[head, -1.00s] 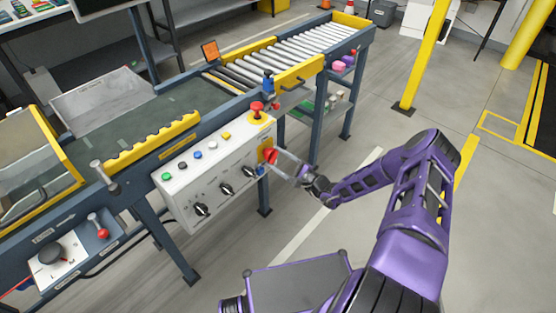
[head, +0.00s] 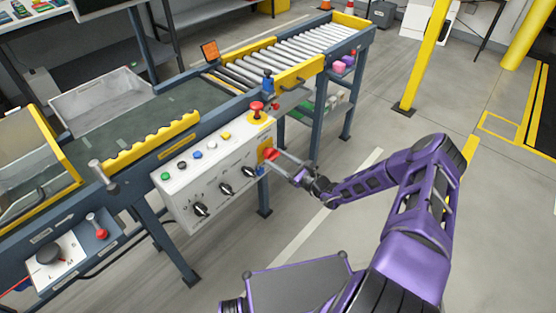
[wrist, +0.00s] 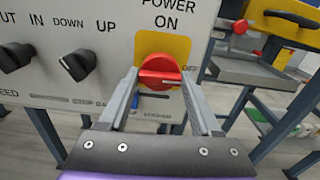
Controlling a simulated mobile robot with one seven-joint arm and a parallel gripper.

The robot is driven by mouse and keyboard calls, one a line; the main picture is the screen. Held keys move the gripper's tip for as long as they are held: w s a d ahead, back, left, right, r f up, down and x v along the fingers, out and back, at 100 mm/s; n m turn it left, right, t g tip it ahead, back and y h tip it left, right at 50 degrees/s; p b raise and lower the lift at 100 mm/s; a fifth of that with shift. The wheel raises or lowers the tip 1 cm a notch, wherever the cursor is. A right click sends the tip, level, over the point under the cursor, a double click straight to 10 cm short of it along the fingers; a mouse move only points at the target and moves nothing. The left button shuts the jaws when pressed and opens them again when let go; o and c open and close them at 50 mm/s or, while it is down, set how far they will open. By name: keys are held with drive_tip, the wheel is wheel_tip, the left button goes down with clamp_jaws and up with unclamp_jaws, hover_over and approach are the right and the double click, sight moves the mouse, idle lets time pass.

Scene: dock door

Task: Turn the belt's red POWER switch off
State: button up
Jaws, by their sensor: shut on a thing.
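The red POWER switch (head: 271,154) sits on a yellow plate (head: 264,146) at the right end of the white control panel (head: 215,168). In the wrist view the switch (wrist: 158,70) shows its bar lying about level, across the space between the fingers, below the words POWER ON. A partly hidden label is at its right. My gripper (head: 277,162) reaches the switch from the right. In the wrist view my gripper (wrist: 160,78) has one finger at each end of the bar and is shut on it.
Black knobs (wrist: 80,64) are left of the switch. A red mushroom button (head: 257,107) stands above it on the panel's top, with several coloured buttons along that edge. The roller conveyor (head: 300,48) lies behind.

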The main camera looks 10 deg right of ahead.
drive_tip(key=shift+m, duration=0.4)
drive_tip(key=o, duration=1.4)
drive_tip(key=shift+p+v, duration=0.6)
drive_tip(key=shift+v, duration=8.15)
drive_tip(key=shift+a, duration=0.1)
